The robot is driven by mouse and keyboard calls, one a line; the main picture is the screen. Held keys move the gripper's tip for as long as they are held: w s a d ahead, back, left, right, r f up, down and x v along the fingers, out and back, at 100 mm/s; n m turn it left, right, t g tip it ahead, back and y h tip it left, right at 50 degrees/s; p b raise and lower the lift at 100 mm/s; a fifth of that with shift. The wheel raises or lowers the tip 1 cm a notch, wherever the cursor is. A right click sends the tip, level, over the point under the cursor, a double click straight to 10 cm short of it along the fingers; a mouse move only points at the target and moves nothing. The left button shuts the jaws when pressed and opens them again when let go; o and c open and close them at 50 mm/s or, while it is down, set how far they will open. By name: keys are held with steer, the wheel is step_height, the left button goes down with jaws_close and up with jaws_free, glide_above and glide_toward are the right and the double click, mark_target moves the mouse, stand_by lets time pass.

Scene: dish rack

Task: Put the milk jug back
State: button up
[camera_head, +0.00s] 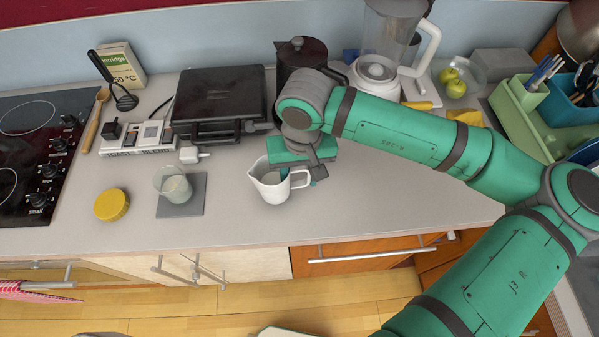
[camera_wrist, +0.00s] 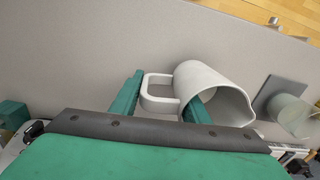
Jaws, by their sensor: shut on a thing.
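The milk jug (camera_head: 270,190), white with a spout and a loop handle, is at the front middle of the counter in the head view. It looks roughly upright, with its spout toward the left. Whether its base touches the counter I cannot tell. My gripper (camera_head: 301,177) is at the jug's right side, by the handle. In the wrist view the jug (camera_wrist: 212,82) lies across the jaws. My gripper (camera_wrist: 163,88) has one finger on each side of the handle and is shut on it. The right finger partly overlaps the jug's rim.
A glass (camera_head: 172,182) stands on a grey square mat (camera_head: 183,208) left of the jug, with a yellow lid (camera_head: 111,204) beyond. A black grill (camera_head: 217,97), a dark kettle (camera_head: 302,55) and a blender (camera_head: 380,40) stand behind. The counter's front edge is close.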

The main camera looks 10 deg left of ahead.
mark_target(300, 168)
steer(key=shift+f, duration=0.15)
stand_by(0.3)
steer(key=shift+f, duration=0.65)
steer(key=shift+f, duration=0.25)
steer(key=o, duration=1.6)
steer(key=r, duration=1)
steer(key=shift+d+r, duration=0.2)
steer(key=shift+r, duration=0.2)
